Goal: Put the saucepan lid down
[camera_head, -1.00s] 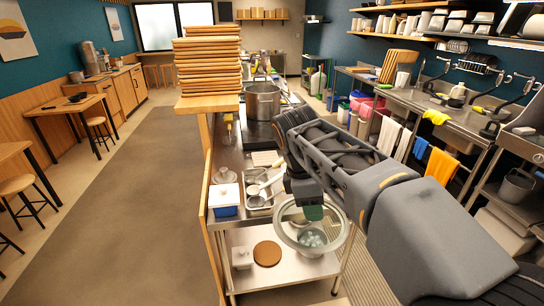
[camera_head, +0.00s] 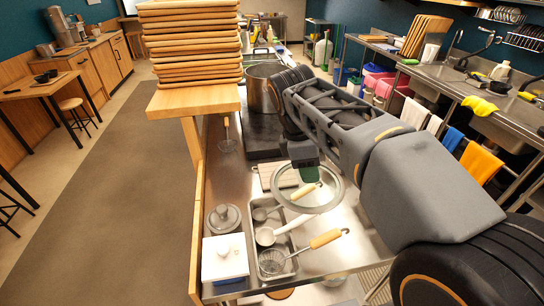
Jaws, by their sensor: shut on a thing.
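The saucepan lid (camera_head: 337,198) is a round clear glass disc with a pale rim. The fingertips and the lid's knob are mostly hidden by my gripper's body. A large steel pot (camera_head: 262,88) stands farther back on the counter, partly hidden by my arm.
A steel tray (camera_head: 251,235) with ladles and a strainer lies left of the lid. A white-lidded box (camera_head: 224,258) and a grey lidded pot (camera_head: 223,218) stand at the left edge. Stacked wooden boards (camera_head: 190,50) rise behind. Bare counter shows to the right.

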